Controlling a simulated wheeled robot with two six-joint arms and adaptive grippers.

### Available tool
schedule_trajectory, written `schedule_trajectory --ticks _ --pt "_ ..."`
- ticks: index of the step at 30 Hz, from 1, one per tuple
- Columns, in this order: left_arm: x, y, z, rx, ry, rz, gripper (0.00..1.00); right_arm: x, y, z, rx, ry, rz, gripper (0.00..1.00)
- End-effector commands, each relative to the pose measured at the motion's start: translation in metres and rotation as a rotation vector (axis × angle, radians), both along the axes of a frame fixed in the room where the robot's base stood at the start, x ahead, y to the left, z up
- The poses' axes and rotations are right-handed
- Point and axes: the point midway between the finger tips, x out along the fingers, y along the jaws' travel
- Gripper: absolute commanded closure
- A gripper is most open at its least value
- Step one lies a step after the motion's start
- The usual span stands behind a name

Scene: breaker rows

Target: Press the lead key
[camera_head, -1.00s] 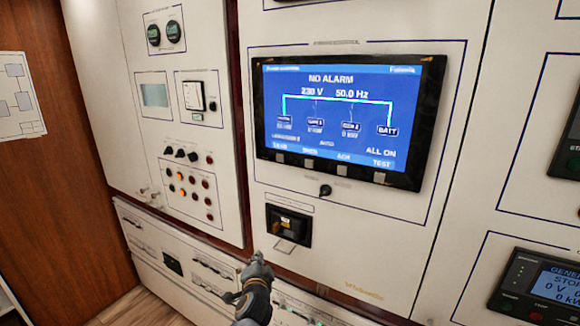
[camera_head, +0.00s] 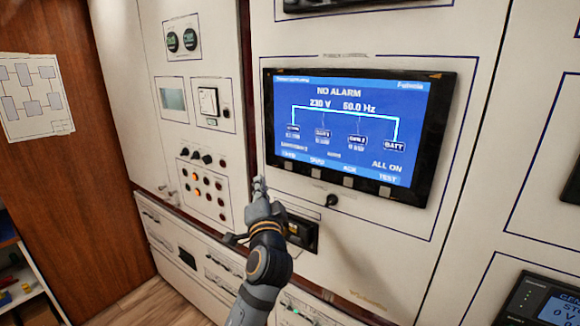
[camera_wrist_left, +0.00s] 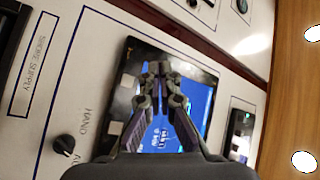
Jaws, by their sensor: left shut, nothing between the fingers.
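The wide black display (camera_head: 440,110) has a blue lit screen reading NO ALARM. A row of small grey keys lines its lower frame. The leftmost key (camera_head: 280,158) sits under a label too blurred to read surely; TEST is legible at the right end. My left gripper (camera_head: 259,184) is shut and empty, just below and left of that key, apparently clear of the panel. In the left wrist view, my shut fingertips (camera_wrist_left: 160,68) cover part of the display, and two pale keys (camera_wrist_left: 133,54) show on its frame. My right gripper is out of sight.
A black rotary knob (camera_head: 331,200) sits below the display; it also shows in the left wrist view (camera_wrist_left: 63,145). A dark recessed unit (camera_head: 303,234) is partly behind my left arm. Lamps and switches (camera_head: 200,180) fill the left cabinet.

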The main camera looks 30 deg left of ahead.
Motion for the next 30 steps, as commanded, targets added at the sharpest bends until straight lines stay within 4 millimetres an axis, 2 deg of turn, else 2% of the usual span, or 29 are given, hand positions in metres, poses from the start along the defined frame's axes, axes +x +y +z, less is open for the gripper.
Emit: schedule_trajectory --ticks 8,21,30 --pt "0.007 0.0 -0.001 -0.002 0.0 0.0 1.0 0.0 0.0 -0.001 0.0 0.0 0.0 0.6" --pt "0.067 -0.005 -0.002 0.0 0.001 -0.001 1.0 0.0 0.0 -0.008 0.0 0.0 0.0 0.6" --pt "0.087 -0.007 -0.001 0.0 0.001 -0.001 1.0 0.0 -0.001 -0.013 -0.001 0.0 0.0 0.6"
